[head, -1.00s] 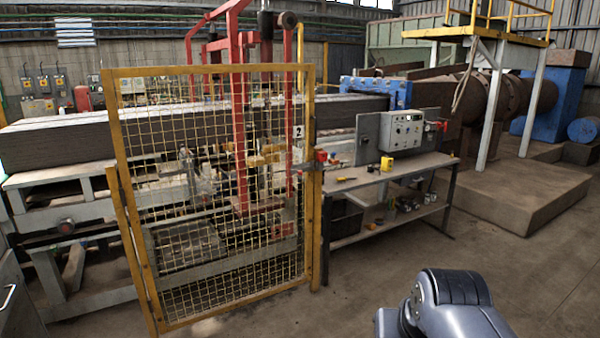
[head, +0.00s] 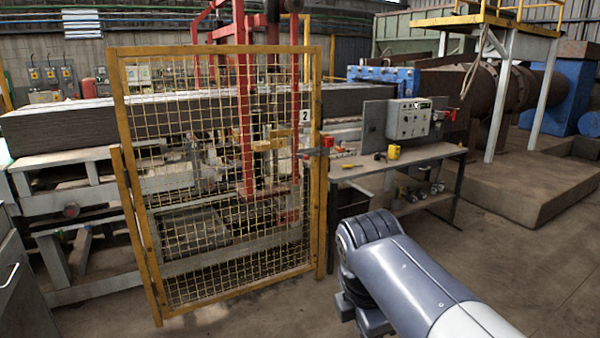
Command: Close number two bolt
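A plate marked 2 (head: 305,116) is on the upper right of a yellow mesh gate (head: 319,215). Below it, a grey metal bolt (head: 312,152) lies level across the gate's right upright, with a red piece (head: 328,141) at its right end. The bolt is small in the picture, and I cannot tell how far it is slid. The gate stands upright and looks in line with its frame. My grey arm reaches in from the lower right, in front of the gate and bench. My gripper is not visible, so its distance from the bolt does not show.
A metal workbench (head: 440,151) with a grey control box (head: 408,119), a yellow mug-like item (head: 393,152) and small tools stands right of the gate. Long grey blocks (head: 60,128) lie behind it. Open concrete floor (head: 500,270) lies in front and to the right.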

